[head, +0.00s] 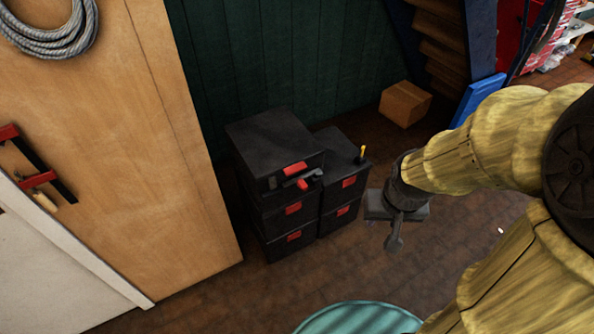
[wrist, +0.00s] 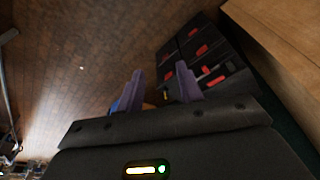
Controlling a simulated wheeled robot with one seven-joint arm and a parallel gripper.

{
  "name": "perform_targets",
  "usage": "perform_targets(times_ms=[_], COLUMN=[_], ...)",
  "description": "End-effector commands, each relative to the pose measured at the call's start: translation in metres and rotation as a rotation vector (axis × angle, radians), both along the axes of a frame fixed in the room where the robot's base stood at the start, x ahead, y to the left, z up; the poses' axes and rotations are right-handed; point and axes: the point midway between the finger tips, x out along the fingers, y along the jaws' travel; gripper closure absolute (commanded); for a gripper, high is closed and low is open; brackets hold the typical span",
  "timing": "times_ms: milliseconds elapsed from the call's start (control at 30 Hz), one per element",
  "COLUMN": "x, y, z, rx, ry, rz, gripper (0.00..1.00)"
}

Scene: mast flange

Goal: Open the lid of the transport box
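Black boxes with red latches stand in two stacks against the green wall. The top box of the taller left stack (head: 275,140) looks like the transport box, and its lid appears shut. A red latch (head: 294,169) shows on its front. The stacks also show in the wrist view, where a black box (wrist: 205,30) is at the upper right, beyond my fingers. My gripper (head: 394,243) is to the right of the stacks, apart from them. In the wrist view its two purple fingers (wrist: 160,73) are spread with nothing visible between the tips.
The shorter right stack (head: 338,147) carries a small yellow-handled item (head: 362,153). A grey and red object (head: 303,180) lies by the left stack's front. A cardboard box (head: 405,103) stands on the floor behind. A wooden panel (head: 180,150) is at left, a teal round top (head: 358,318) in front.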

Motion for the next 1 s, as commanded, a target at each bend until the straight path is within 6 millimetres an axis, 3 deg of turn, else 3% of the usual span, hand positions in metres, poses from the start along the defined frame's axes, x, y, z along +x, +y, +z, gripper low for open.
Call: perform_targets(times_ms=[33,167,300,333,700,1000], x=[0.0,0.006,0.03,0.038,0.143,0.202], y=[0.0,-0.001,-0.002,-0.002,0.022,0.062], z=[0.0,-0.009,-0.038,-0.047,-0.157,-0.232], rx=[0.0,-0.005,-0.022,-0.026,-0.019,0.096], ry=[0.0,-0.017,-0.087,-0.109,-0.481,-0.801], rz=[0.0,0.009,0.046,0.06,0.279,0.429], gripper=[0.56,0.3,0.03,0.0,0.0,0.0])
